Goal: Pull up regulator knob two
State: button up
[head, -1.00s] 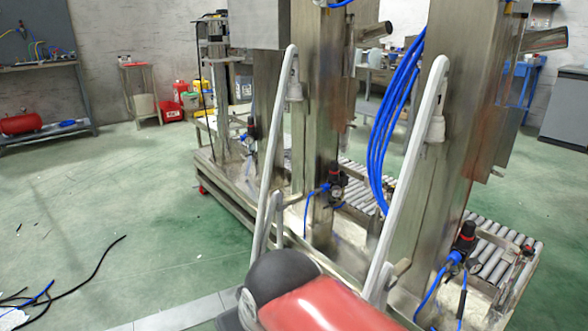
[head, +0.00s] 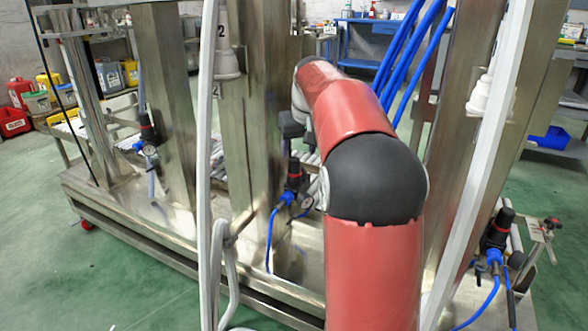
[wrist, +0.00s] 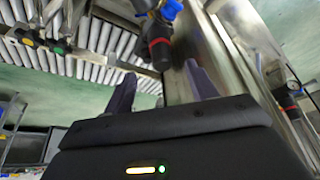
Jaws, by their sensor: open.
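The regulator in the middle of the machine (head: 294,178) has a black knob with a red ring, a blue fitting and a gauge. It stands low by the middle steel column, left of my red and black arm. A plate marked 2 is on the column above. In the wrist view a black knob with a red ring (wrist: 159,50) appears upside down, just beyond and between my fingertips. My gripper (wrist: 160,72) is open, with two dark purple fingers apart and nothing held. Contact with the knob cannot be told.
Similar regulators stand at the left (head: 148,132) and right (head: 498,232). Long white bars (head: 208,150) and blue hoses (head: 405,55) hang close to my arm. Steel columns flank it. Rollers (wrist: 95,40) show in the wrist view. Green floor is clear at front left.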

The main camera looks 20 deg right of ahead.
aim_at(296, 162)
jog(key=b+x, duration=0.1)
jog(key=x, duration=0.6)
jog(key=shift+a+f, duration=0.1)
jog(key=shift+f, duration=0.05)
